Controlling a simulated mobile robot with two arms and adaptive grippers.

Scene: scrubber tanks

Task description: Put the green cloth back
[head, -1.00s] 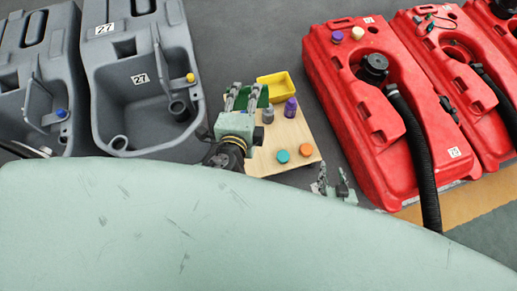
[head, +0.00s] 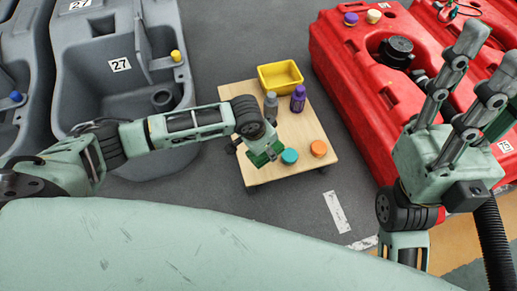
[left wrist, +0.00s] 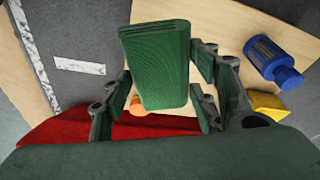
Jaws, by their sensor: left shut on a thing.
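A folded green cloth (left wrist: 160,65) is between the fingers of my left gripper (left wrist: 165,90) in the left wrist view, and the gripper is shut on it. In the head view my left gripper (head: 264,153) points down over the front left part of a wooden-topped cart (head: 258,175), beside a teal lid. The cloth (head: 262,157) shows there only in part; whether it touches the board cannot be told. My right gripper (head: 490,58) is raised at the right with its fingers apart and empty.
On the cart are a yellow bin (head: 280,76), a grey bottle (head: 271,104), a purple bottle (head: 298,98), a teal lid (head: 289,156) and an orange lid (head: 319,148). Grey tanks (head: 110,80) stand left, red tanks (head: 350,90) right.

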